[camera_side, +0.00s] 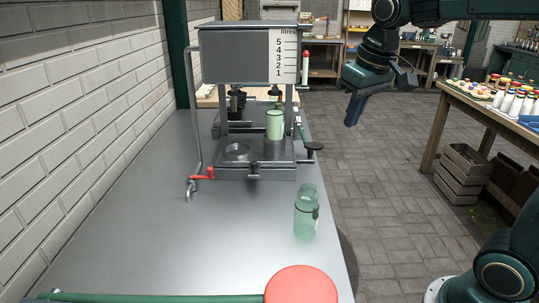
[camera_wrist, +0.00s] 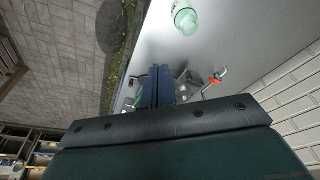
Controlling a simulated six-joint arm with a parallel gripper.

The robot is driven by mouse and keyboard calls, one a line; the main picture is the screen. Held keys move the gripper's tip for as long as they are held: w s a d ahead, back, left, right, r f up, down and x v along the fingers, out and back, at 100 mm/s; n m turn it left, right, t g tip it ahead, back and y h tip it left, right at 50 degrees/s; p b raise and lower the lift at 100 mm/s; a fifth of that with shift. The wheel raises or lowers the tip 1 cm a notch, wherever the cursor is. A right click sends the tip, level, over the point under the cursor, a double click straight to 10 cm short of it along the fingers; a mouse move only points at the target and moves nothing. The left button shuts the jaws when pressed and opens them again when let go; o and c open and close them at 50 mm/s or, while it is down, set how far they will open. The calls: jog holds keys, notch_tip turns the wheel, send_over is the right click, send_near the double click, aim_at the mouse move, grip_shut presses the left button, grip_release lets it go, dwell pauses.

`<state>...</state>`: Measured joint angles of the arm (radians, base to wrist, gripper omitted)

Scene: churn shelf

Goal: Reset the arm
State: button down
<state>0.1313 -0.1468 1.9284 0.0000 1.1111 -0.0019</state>
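My gripper (camera_side: 355,108) hangs in the air to the right of the metal bench, over the floor side, with its fingers pointing down. In the wrist view the two blue fingers (camera_wrist: 156,86) lie close together with nothing visible between them. A clear green bottle (camera_side: 306,213) stands upright on the bench near its right edge, apart from my gripper. It also shows in the wrist view (camera_wrist: 184,18) at the top. A second green container (camera_side: 274,125) stands in the metal stand under the grey tank (camera_side: 235,55) marked in litres.
A red-handled tap (camera_side: 202,177) sits at the stand's left front corner. A green bar with a red disc (camera_side: 300,285) crosses the bench's near end. A wooden table (camera_side: 460,98) with several bottles is at right, a crate (camera_side: 463,172) below it. The bench's middle is clear.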

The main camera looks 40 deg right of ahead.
jog(key=s+a+f+t, duration=0.1)
jog(key=s+a+f, duration=0.1)
jog(key=s, duration=0.5)
jog(key=s+a+f+n+t, duration=0.1)
jog(key=s+a+f, duration=0.1)
jog(key=s, duration=0.6)
jog(key=shift+s+a+f+t, duration=0.25)
jog(key=shift+f+t, duration=0.15)
jog(key=shift+f, duration=0.2)
